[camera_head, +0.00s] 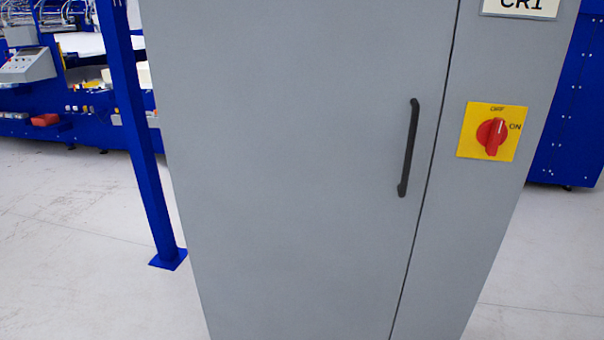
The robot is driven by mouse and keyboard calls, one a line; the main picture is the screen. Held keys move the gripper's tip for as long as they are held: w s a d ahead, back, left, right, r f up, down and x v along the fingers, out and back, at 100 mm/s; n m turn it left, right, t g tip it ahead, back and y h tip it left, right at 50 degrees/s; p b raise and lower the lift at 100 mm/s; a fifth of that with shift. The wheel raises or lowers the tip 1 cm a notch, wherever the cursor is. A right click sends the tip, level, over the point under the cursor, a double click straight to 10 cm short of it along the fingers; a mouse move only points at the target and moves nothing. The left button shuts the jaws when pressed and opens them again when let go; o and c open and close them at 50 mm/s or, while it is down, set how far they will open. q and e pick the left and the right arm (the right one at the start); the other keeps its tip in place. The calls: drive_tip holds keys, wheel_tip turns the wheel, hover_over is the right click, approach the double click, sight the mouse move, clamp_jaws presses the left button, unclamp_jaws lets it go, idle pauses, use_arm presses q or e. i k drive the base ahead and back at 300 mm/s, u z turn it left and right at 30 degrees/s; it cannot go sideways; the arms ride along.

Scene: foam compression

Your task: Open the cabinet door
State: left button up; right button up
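A tall grey cabinet (470,230) stands straight in front of me and fills the middle of the head view. Its wide door (290,170) is closed, with a thin dark seam along its right edge. A black vertical bar handle (408,148) is fixed on the door near that seam. Neither of my grippers shows in this view, and nothing touches the handle. The cabinet's top and bottom lie outside the picture.
A red rotary switch (491,134) on a yellow plate (470,145) sits right of the seam, below a "CR1" label (520,7). A blue post (143,150) stands close on the left. Blue machinery (575,110) stands behind on the right. Pale floor (80,240) at left is clear.

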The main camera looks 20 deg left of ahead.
sight(298, 136)
drive_tip(key=k, duration=1.3)
drive_tip(key=u, duration=0.55)
drive_tip(key=i, duration=1.65)
drive_tip(key=z, duration=1.1)
